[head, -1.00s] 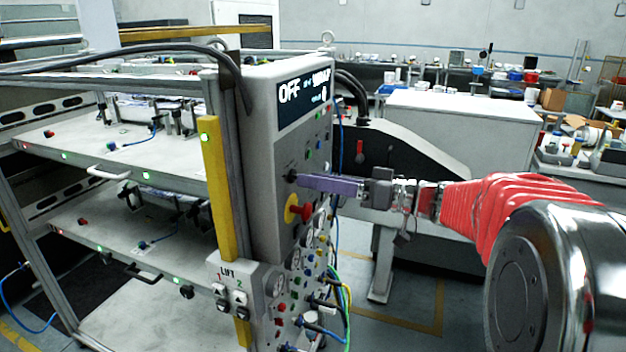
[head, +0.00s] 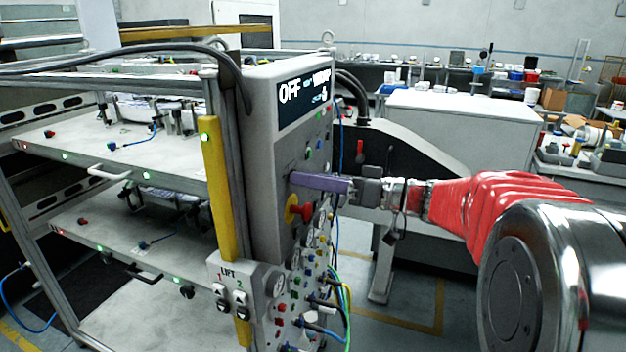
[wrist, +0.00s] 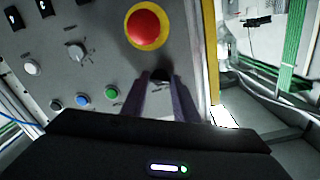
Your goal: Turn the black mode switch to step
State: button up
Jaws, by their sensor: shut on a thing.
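The black mode switch (wrist: 161,75) is a small dark knob on the grey control panel (wrist: 60,60). In the wrist view it sits between my fingertips, partly covered by them. My gripper (head: 293,179), with long purple fingers, reaches the panel from the right in the head view and hides the switch there. In the wrist view my gripper (wrist: 160,82) is shut on the switch, with a finger on each side. The switch's pointer direction cannot be made out. The display (head: 305,92) at the panel's top reads OFF on its left.
A red emergency button on a yellow base (head: 296,209) is just below my fingers; it also shows in the wrist view (wrist: 147,27). A yellow post (head: 217,190) stands left of the panel. Hoses (head: 345,300) and fittings crowd its lower side.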

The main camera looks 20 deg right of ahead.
jog(key=shift+c, duration=0.7)
jog(key=shift+d, duration=0.25)
jog(key=shift+c, duration=0.5)
jog(key=shift+a, duration=0.2)
jog(key=shift+m, duration=0.4)
jog(key=m, duration=1.6)
jog(key=shift+a+m, duration=0.1)
jog(key=shift+m, duration=0.3)
jog(key=shift+f, duration=0.1)
